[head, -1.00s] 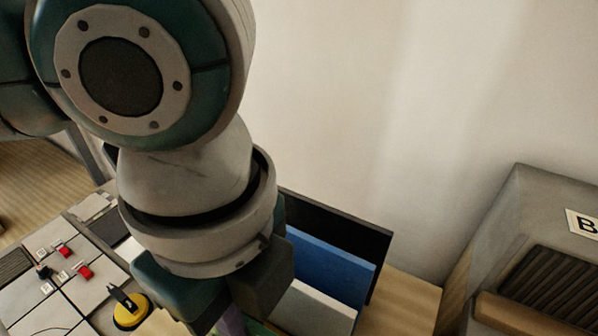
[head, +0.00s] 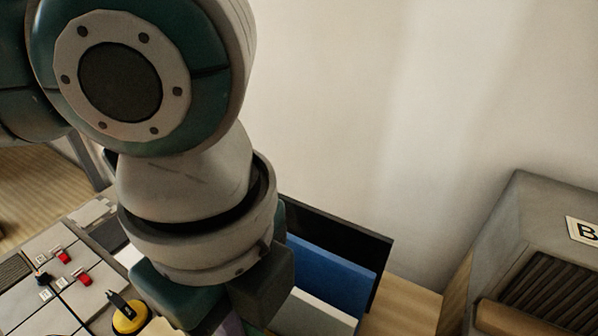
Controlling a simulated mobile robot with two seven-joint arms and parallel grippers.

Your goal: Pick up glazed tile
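My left arm comes in from the left and fills much of the head view. Its gripper (head: 222,310) points down at the bottom edge, and its fingertips are out of frame or hidden, so I cannot tell whether it is open or shut. A small purple part shows below the gripper body; I cannot tell what it is. Right beside the gripper stand upright slabs, a black one (head: 345,240), a blue one (head: 335,278) and a pale grey one (head: 312,315). I cannot tell which, if any, is the glazed tile. My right gripper is not in view.
A grey box marked B (head: 520,200) stands at the right. Bare wooden surface (head: 405,305) shows between slabs and box.

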